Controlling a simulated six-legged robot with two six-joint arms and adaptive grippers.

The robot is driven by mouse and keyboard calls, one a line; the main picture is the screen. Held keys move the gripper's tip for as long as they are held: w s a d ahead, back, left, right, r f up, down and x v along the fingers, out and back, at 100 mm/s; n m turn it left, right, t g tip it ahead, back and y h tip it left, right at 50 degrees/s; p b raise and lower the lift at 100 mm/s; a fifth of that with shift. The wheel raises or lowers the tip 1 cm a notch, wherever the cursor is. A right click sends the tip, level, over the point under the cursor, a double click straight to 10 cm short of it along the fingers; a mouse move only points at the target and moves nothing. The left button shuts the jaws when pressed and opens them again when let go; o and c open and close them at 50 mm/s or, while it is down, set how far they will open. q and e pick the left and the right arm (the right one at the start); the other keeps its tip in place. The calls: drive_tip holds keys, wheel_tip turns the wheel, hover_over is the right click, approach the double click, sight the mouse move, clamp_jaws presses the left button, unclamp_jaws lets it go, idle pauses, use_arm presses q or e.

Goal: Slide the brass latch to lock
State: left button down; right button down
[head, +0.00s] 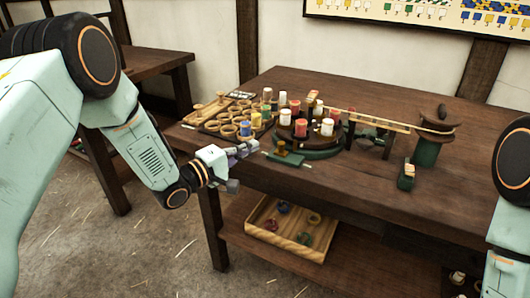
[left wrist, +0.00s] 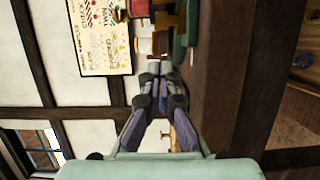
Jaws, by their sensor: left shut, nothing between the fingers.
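A small brass-coloured block, which looks like the latch (head: 285,147), sits on a green plate (head: 288,159) at the front edge of the table, before the round spool stand. A thin rod sticks out of the plate to the right. Whether the latch is locked is too small to tell. My left gripper (head: 248,150) is at the table's front edge, just left of the plate and apart from it. In the left wrist view its fingers (left wrist: 153,78) meet at the tips, with nothing between them. My right gripper is out of the picture.
The round stand (head: 310,150) holds several red and white spools. A tray of wooden cups (head: 215,125) lies behind my left gripper. A wooden rail (head: 378,122) and a green post (head: 427,150) stand to the right. A wooden tray (head: 290,245) sits on the lower shelf.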

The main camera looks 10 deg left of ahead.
sight(281, 149)
use_arm(q)
drive_tip(key=shift+w+d+b, duration=0.2)
drive_tip(key=shift+w+d, duration=0.05)
drive_tip(key=shift+d, duration=0.8)
drive_tip(key=shift+w+d+b, duration=0.2)
drive_tip(key=shift+w+d, duration=0.05)
drive_tip(key=shift+d, duration=0.75)
drive_tip(key=shift+s+d+p, duration=0.2)
drive_tip(key=shift+d, duration=0.55)
drive_tip(key=shift+s+d+p, duration=0.2)
drive_tip(key=shift+s+d, duration=0.05)
drive_tip(key=shift+d, duration=0.5)
drive_tip(key=shift+s+d+p, duration=0.2)
drive_tip(key=shift+d, duration=0.55)
drive_tip(key=shift+a, duration=0.15)
